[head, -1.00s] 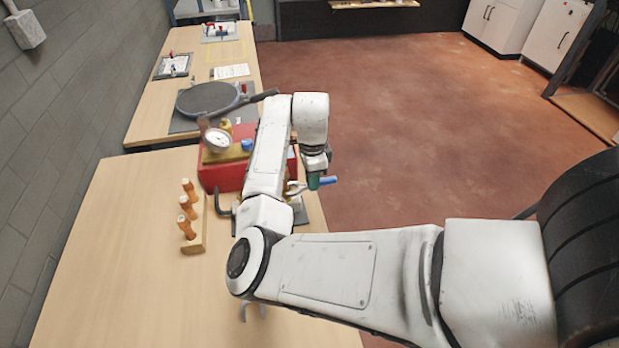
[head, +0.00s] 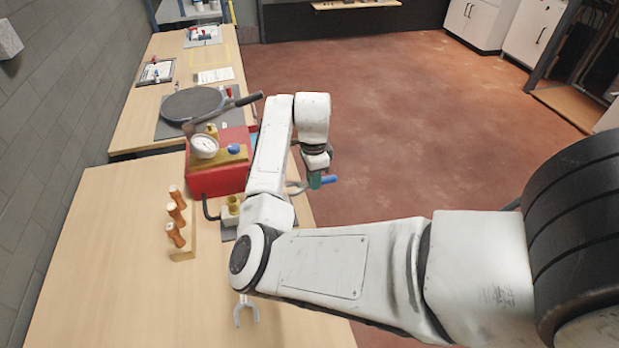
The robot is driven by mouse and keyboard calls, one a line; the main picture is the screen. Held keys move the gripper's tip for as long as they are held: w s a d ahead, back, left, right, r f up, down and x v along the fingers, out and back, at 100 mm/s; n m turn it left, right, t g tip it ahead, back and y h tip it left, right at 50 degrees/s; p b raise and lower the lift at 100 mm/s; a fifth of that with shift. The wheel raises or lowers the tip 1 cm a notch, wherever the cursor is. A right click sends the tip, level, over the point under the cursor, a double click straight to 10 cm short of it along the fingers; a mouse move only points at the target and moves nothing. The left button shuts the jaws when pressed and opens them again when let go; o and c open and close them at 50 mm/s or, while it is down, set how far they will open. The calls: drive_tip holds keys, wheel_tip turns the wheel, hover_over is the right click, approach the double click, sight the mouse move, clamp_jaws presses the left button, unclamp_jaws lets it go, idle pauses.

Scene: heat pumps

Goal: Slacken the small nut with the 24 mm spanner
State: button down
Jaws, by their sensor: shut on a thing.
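My gripper (head: 315,176) is shut on a spanner with a blue handle (head: 331,180). It holds the spanner at the right edge of the bench, where the grey shank and head (head: 294,187) point left. My arm partly hides the head's surroundings, and I cannot tell whether it touches anything. A pale block with a brass fitting (head: 232,203) stands just left of my arm. The small nut cannot be told apart there. A second open-ended spanner (head: 246,314) lies near the front of the bench, partly behind my arm.
A red unit (head: 215,180) with a round gauge (head: 204,146) stands behind the block. A wooden rack (head: 182,250) holds several orange-brown handled tools at left. A dark round pan-like thing (head: 192,104) lies on the far bench. The near bench's front left (head: 110,280) is clear.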

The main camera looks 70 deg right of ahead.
drive_tip(key=shift+r, duration=0.1)
idle(0.3)
wheel_tip(320, 180, up, 11)
drive_tip(key=shift+r, duration=0.15)
idle(1.4)
drive_tip(key=shift+s, duration=0.1)
